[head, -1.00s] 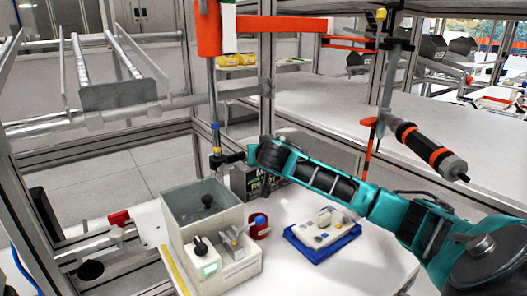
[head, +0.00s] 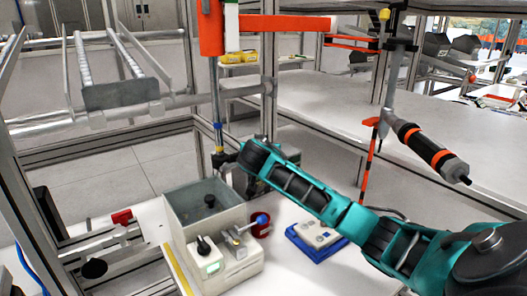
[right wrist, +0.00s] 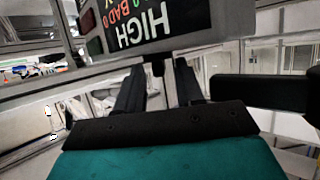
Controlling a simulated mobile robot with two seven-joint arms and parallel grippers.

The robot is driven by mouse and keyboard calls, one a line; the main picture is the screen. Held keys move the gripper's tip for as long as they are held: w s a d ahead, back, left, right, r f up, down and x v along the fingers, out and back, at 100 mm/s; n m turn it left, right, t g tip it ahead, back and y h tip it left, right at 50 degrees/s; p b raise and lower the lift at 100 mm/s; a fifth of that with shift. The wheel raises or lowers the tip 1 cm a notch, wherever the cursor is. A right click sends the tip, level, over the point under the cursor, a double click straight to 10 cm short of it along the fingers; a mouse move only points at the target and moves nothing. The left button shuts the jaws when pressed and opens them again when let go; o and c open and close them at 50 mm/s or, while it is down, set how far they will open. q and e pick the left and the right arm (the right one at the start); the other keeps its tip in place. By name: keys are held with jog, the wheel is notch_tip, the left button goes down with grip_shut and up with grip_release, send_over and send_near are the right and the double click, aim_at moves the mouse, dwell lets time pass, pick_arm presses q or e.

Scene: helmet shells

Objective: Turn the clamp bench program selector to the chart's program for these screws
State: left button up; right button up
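A small metal lever (head: 237,237) is to the knob's right. My right gripper (head: 220,160) is behind and above the bench, away from the knob. My left gripper is not in view. I cannot make out a chart or screws.
A dark sign panel (right wrist: 145,22) with coloured lettering, including "HIGH" and "BAD", appears upside down close to my right fingers. A red cup (head: 262,230) and a blue tray (head: 318,252) with a pale device stand right of the bench. A hanging tool (head: 425,148) is at right.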

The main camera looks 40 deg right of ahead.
pick_arm(q)
jog(key=p, duration=0.1)
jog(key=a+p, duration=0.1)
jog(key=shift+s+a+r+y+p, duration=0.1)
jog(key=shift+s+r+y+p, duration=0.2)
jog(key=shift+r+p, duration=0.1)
pick_arm(e)
notch_tip(320, 180, up, 20)
jog(key=shift+o, duration=0.3)
